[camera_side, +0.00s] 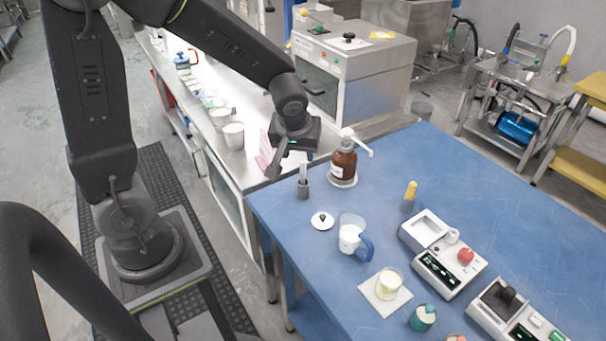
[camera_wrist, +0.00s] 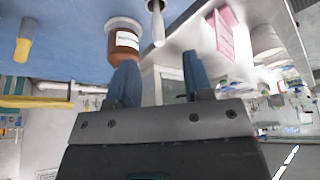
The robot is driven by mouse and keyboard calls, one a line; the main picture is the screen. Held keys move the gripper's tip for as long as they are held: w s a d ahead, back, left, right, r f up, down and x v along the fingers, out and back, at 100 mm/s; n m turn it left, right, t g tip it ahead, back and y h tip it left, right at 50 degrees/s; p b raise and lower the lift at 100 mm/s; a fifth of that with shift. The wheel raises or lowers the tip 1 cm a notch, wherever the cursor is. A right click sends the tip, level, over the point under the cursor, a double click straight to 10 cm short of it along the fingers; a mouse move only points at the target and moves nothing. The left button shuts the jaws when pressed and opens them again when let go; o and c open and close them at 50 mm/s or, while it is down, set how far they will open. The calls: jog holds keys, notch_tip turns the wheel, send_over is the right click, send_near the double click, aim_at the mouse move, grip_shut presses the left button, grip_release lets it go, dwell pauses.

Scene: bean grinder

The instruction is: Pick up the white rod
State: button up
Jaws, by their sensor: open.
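The white rod (camera_side: 303,172) stands upright in a small grey holder (camera_side: 303,190) at the near left corner of the blue table. In the wrist view the rod (camera_wrist: 158,27) points down the picture, between the lines of my two fingers and beyond their tips. My gripper (camera_side: 290,164) hangs just left of and above the rod, with its fingers apart and nothing between them. Both fingers also show in the wrist view, with the gripper (camera_wrist: 160,62) empty. The rod's lower end is hidden inside the holder.
A brown pump bottle (camera_side: 343,163) stands close to the right of the rod; it also shows in the wrist view (camera_wrist: 123,42). The table's left edge is close.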

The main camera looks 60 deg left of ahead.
aim_at(303, 162)
jog(key=x, duration=0.4)
jog(key=shift+f, duration=0.1)
jog(key=shift+w+x, duration=0.15)
jog(key=shift+x, duration=1.15)
jog(key=shift+w+x, duration=0.15)
jog(key=shift+x, duration=1.2)
jog(key=shift+a, duration=0.15)
jog(key=shift+c, duration=0.3)
grip_shut()
